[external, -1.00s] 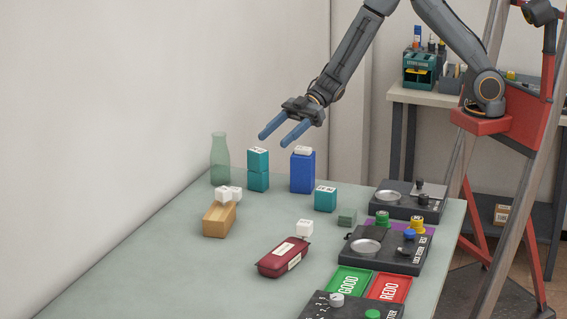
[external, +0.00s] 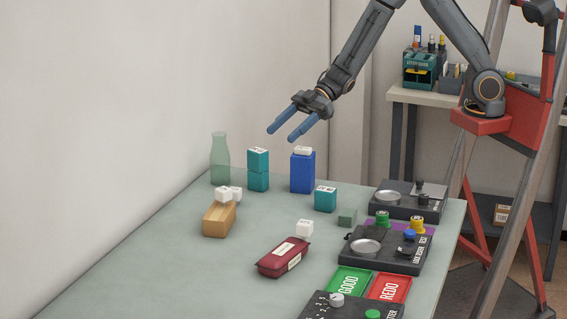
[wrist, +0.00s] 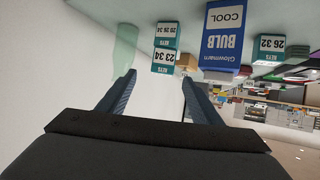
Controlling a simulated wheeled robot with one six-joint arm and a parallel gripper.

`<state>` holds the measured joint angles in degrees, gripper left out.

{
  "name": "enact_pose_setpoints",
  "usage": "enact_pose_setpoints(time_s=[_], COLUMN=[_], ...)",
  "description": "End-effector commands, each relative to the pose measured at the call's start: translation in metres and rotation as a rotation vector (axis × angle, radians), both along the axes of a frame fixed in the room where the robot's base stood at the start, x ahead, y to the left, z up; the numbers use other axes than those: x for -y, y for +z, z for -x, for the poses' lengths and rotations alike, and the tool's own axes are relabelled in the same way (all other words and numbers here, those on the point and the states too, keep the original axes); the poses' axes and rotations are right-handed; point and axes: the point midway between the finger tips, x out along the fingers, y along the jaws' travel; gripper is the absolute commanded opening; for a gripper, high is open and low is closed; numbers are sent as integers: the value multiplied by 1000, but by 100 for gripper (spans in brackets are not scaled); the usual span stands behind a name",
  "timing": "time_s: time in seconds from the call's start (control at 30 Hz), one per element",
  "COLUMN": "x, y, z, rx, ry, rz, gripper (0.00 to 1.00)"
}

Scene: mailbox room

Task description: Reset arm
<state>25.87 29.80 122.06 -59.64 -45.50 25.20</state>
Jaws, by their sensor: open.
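My gripper (external: 285,131) is open and empty, with its two blue fingers spread apart. It hangs in the air above the far part of the table (external: 120,262), higher than the boxes. In the wrist view my gripper (wrist: 158,85) also shows nothing between its fingers. A stack of teal boxes (external: 258,170) and a tall blue box (external: 303,172) stand below it on the table. The blue box shows the words "BULB" and "COOL" in the wrist view (wrist: 222,35). My gripper touches none of them.
A green glass bottle (external: 220,160) stands near the wall. A wooden block (external: 219,220) with white cubes, a maroon case (external: 284,257), a teal box (external: 325,199) and black scales (external: 415,258) are on the table. GOOD (external: 350,281) and REDO (external: 389,288) trays lie near the front.

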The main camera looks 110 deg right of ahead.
Motion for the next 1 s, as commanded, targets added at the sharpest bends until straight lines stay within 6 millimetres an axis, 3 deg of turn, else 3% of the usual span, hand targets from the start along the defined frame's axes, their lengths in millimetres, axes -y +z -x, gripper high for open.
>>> enact_pose_setpoints(time_s=[0.17, 0.27, 0.37, 0.6, 0.7, 0.83, 1.0], x=[-8, -17, -32, -93, -116, -135, -142], y=[-1, -10, -21, -44, -47, -47, -47], z=[29, 57, 98, 235, 280, 316, 329], rx=[-153, -267, -408, -812, -936, -1037, -1072], ry=[-138, -213, -280, -342, -330, -312, -305], rz=[104, 149, 182, 189, 174, 155, 146], gripper=[59, 59, 59, 59, 59, 59, 59])
